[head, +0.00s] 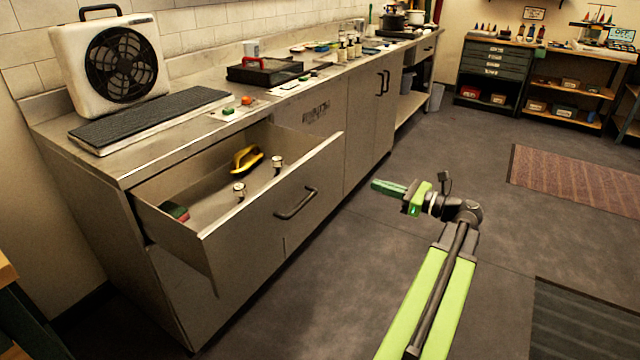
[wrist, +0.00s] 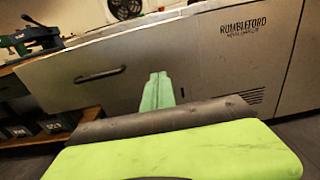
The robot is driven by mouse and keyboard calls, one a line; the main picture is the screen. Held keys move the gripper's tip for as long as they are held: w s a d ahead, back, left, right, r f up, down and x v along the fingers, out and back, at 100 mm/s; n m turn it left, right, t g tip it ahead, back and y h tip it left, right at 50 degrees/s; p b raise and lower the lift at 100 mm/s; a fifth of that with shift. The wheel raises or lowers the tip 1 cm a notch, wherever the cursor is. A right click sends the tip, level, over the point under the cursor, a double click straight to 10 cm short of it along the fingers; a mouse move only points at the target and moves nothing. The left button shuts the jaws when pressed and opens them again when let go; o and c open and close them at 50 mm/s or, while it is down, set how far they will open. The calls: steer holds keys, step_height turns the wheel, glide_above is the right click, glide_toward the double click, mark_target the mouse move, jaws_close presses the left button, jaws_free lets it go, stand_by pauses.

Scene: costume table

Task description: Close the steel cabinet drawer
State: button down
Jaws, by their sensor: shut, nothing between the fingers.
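The steel cabinet drawer (head: 270,218) is pulled well out of the cabinet in the head view, with a dark bar handle (head: 296,203) on its front. Inside lie a yellow-handled tool (head: 246,159), two small metal-topped items and a red and green block (head: 174,211). My gripper (head: 376,186) is shut and empty, in front of the drawer and to the right of the handle, apart from it. In the wrist view the green fingers (wrist: 157,92) point toward a steel front with a dark handle (wrist: 100,75) to their left.
The steel counter (head: 215,109) holds a fan unit (head: 110,62), a dark ribbed mat (head: 150,117), a black tray (head: 265,70) and several bottles. Open grey floor (head: 400,265) lies in front of the cabinet. Rugs (head: 575,178) lie to the right.

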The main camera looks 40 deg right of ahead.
steer(key=f, duration=0.2)
glide_toward(326, 171)
steer(key=x, duration=0.6)
steer(key=shift+w+a+f, duration=0.1)
steer(key=shift+w+f, duration=0.05)
steer(key=shift+w, duration=0.2)
steer(key=shift+w, duration=0.1)
